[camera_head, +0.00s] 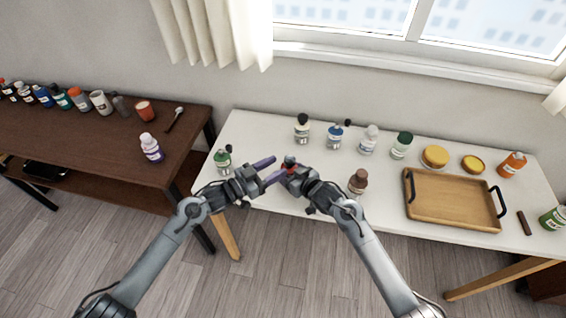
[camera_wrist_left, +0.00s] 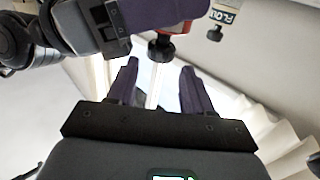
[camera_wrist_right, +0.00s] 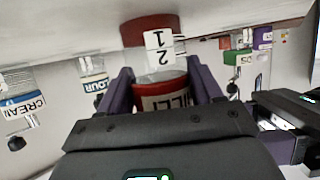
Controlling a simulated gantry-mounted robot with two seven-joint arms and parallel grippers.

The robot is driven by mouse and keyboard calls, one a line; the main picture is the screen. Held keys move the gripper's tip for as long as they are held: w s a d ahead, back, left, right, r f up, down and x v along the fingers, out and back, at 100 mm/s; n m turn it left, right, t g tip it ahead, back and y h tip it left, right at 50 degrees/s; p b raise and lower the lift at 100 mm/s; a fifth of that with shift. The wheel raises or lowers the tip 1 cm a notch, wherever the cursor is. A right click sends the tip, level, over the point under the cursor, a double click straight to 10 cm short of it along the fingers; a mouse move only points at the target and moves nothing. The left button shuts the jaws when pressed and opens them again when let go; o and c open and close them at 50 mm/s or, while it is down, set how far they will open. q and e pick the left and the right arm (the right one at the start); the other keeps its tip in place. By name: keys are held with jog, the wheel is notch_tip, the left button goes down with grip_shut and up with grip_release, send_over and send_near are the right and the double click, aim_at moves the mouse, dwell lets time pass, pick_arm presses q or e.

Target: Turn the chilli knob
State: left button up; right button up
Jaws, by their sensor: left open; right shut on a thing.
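The chilli container (camera_head: 289,160) has red parts and a label whose letters partly show in the right wrist view (camera_wrist_right: 166,99). A white patch with the digits 1 and 2 (camera_wrist_right: 158,48) is on it. My right gripper (camera_head: 286,171) is shut around it, with a finger on either side. The black knob (camera_wrist_left: 161,48) shows in the left wrist view below a red part of the container. My left gripper (camera_head: 276,168) is open. Its purple fingers point at the knob, which appears just beyond the fingertips; contact is not clear.
Below the grippers is a white table (camera_head: 290,198) with several bottles along its back. A brown bottle (camera_head: 358,181) stands near my right wrist, and a green-labelled bottle (camera_head: 222,158) near my left. A wooden tray (camera_head: 452,222) lies at the right.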

aim_at(285, 162)
pick_arm(q)
jog(key=shift+x, duration=1.85)
jog(key=c, duration=0.8)
jog(key=shift+w+f+m+g+h, duration=0.1)
jog(key=shift+w+m+g+h, duration=0.05)
jog(key=shift+m+g+h, duration=0.65)
jog(key=shift+w+m+g+h, duration=0.15)
jog(key=shift+m+g+h, duration=0.15)
jog(key=shift+m+g, duration=0.55)
jog(key=shift+a+n+g, duration=0.15)
jog(key=shift+n+g, duration=0.1)
jog(key=o, duration=0.8)
jog(key=v, duration=1.2)
